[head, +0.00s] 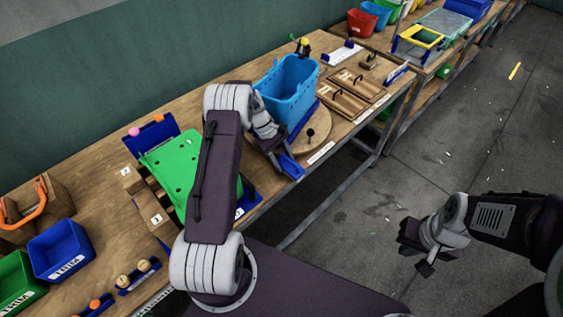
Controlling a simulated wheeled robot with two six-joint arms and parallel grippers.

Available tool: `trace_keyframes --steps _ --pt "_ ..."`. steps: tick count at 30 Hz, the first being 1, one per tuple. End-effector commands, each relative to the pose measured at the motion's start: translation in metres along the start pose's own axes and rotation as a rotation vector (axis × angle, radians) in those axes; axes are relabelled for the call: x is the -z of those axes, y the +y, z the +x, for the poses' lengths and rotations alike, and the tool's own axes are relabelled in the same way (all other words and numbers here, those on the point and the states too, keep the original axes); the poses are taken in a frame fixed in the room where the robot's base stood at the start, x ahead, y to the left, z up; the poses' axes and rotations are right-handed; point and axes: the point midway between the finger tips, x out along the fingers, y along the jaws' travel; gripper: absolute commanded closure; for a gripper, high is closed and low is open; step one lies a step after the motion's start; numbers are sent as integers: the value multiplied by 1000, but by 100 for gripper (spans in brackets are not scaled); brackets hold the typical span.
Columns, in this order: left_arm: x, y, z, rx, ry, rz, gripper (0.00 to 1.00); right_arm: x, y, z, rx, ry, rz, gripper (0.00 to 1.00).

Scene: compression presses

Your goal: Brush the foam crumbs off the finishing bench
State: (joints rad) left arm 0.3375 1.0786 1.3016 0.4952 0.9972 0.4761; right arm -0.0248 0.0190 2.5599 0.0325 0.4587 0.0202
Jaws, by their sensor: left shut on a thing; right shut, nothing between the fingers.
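The wooden bench (90,218) runs diagonally from lower left to upper right. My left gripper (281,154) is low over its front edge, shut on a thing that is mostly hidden. A blue piece (291,167) shows just below the fingers and seems to be the held thing; I cannot tell whether it is a brush. I cannot make out foam crumbs on the bench top, and my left arm hides part of it. My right gripper (424,262) is shut and empty, out over the floor, apart from the bench.
A blue bin (288,88) stands just behind my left gripper, beside a round wooden board (312,132). A green perforated plate (172,165) lies left of my arm. Blue (62,250) and green (18,283) trays sit at lower left. Small pale bits lie on the open floor (470,130).

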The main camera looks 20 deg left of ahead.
Motion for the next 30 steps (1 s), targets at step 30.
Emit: trace_keyframes --steps 30 --pt "2 -54 -12 -18 24 2 100 1 0 -12 0 0 0 100"
